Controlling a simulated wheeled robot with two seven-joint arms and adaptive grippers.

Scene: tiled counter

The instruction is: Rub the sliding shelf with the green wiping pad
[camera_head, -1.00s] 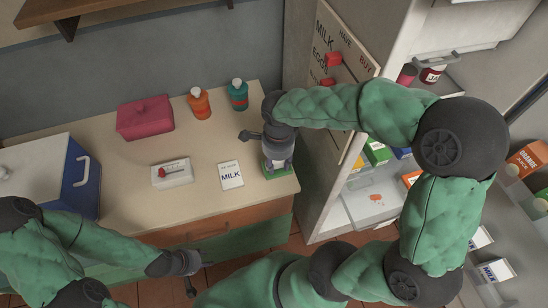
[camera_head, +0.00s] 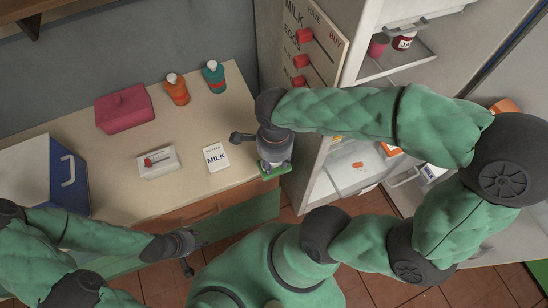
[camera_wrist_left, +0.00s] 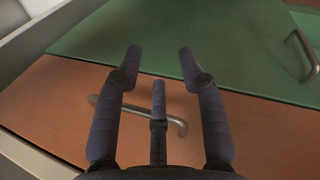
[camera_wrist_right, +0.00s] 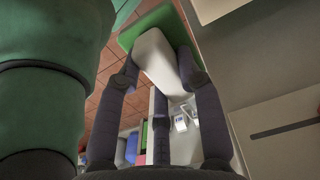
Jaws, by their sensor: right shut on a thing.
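My right gripper (camera_head: 273,160) is shut on the green wiping pad (camera_head: 277,171), by the counter's right front corner, left of the open fridge. The right wrist view shows the pad's green face (camera_wrist_right: 148,24) and its white upper part (camera_wrist_right: 160,60) between the fingers. The sliding shelf (camera_head: 340,178) is a pale flat surface inside the fridge with an orange-red spot (camera_head: 358,165) on it. The arm hides part of the fridge above it. My left gripper (camera_head: 192,254) is open and empty in front of the drawers; its fingers are apart in the left wrist view (camera_wrist_left: 160,58).
The counter (camera_head: 190,195) holds a milk note (camera_head: 216,156), a white box (camera_head: 158,162), a pink container (camera_head: 123,108) and two bottles. The fridge's left side wall (camera_head: 310,160) stands between pad and shelf. A fridge door is open at right.

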